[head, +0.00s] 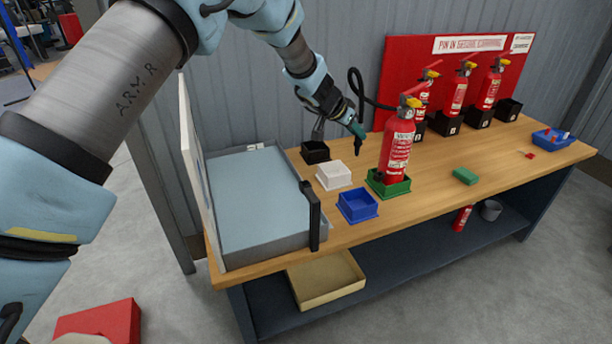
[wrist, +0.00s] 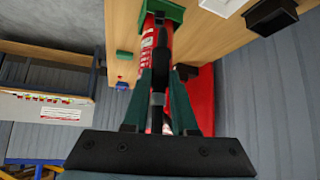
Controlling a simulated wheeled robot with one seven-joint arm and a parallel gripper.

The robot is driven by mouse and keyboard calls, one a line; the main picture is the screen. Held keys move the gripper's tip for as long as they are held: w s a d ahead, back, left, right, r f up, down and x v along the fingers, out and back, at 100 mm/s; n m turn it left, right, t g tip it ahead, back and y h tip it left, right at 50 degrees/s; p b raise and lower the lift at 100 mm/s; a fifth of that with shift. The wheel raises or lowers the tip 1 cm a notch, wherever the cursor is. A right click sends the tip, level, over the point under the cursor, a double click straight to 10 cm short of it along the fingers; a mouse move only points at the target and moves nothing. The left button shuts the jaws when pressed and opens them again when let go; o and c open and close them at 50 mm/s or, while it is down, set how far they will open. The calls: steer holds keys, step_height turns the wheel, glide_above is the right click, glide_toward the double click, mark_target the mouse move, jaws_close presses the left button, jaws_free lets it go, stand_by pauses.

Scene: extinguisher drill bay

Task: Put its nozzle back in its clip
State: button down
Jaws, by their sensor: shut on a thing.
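My gripper (head: 357,131) is shut on the black nozzle (head: 359,151) and holds it, tip down, above the table, left of the front extinguisher. This red extinguisher (head: 397,150) stands upright in a green tray (head: 388,188). Its black hose (head: 354,82) arches from the valve up and over to my gripper. In the wrist view the nozzle (wrist: 160,68) lies between the two green fingers (wrist: 162,100), with the extinguisher (wrist: 150,52) behind it. I cannot make out the clip clearly in either view.
White (head: 333,174), blue (head: 358,205) and black (head: 315,151) boxes stand left of the extinguisher. A grey tray (head: 262,242) with an upright panel is further left. More extinguishers (head: 455,98) stand at the back by a red board (head: 400,60). The table's right front is mostly clear, with a green block (head: 466,176).

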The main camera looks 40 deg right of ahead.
steer(key=s+d, duration=0.2)
steer(key=d, duration=1.1)
steer(key=f+b, duration=0.4)
steer(key=f, duration=0.4)
steer(key=f+b, duration=0.3)
steer(key=f, duration=0.4)
steer(key=shift+w+a+f+b, duration=0.15)
steer(key=shift+w+f+b, duration=0.05)
steer(key=shift+f+b, duration=0.15)
steer(key=shift+b, duration=0.5)
stand_by(3.4)
steer(key=c, duration=0.6)
jaws_free()
steer(key=shift+a, duration=0.1)
